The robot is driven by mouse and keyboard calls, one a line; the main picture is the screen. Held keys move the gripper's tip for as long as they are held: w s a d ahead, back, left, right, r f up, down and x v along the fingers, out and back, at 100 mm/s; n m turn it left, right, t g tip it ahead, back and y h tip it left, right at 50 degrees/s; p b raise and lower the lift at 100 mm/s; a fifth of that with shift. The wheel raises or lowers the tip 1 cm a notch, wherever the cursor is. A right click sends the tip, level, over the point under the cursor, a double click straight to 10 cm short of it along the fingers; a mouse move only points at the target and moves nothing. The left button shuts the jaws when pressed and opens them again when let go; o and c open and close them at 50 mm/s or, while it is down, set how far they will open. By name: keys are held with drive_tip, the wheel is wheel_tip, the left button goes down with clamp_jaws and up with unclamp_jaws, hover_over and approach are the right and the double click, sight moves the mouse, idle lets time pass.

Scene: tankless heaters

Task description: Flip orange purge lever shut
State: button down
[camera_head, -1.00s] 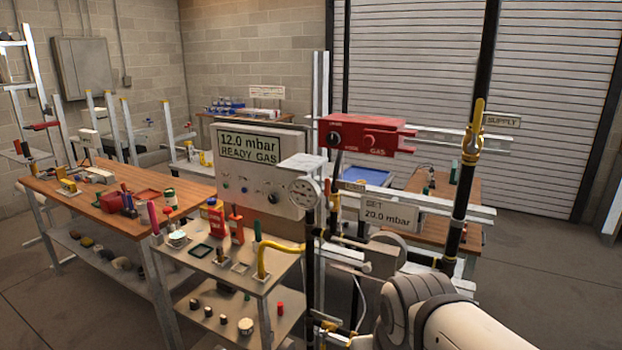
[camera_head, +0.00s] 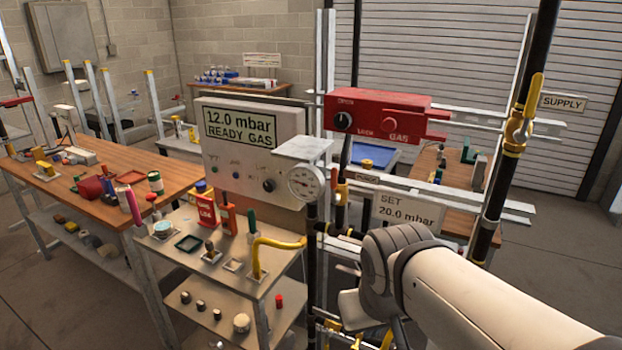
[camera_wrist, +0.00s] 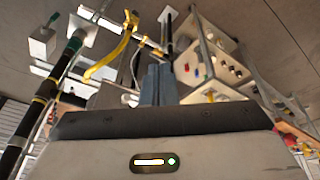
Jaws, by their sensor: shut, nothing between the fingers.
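A small orange lever (camera_head: 341,192) stands on the black pipework just right of the round gauge in the head view. It looks upright, but its exact angle is too small to tell. My gripper (camera_wrist: 158,68) shows in the wrist view with its two blue-grey fingers together and nothing between them. In the head view my arm hides the fingers. A curved yellow-orange handle (camera_wrist: 112,55) lies left of and beyond the fingertips in the wrist view, apart from them. I cannot tell whether it is the same lever.
A gauge (camera_head: 305,183) and a display panel (camera_head: 250,150) stand left of the pipework. A red gas box (camera_head: 378,116) is above. A yellow supply lever (camera_head: 533,97) is on the right pipe. A cluttered shelf cart (camera_head: 185,262) stands in front.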

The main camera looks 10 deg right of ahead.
drive_tip(key=w+d+n+t+h+b, duration=0.1)
drive_tip(key=w+n+t+h+b, duration=0.2)
drive_tip(key=w+n+h+b, duration=0.75)
drive_tip(key=w+a+r+t+b, duration=0.3)
drive_tip(key=w+a, duration=0.3)
drive_tip(key=w, duration=0.3)
drive_tip(key=w+a+r+t+b, duration=0.4)
drive_tip(key=w+a+t, duration=0.1)
drive_tip(key=w, duration=0.5)
drive_tip(key=shift+w+a+y, duration=0.3)
drive_tip(key=shift+a+y, duration=0.05)
drive_tip(key=shift+a, duration=0.2)
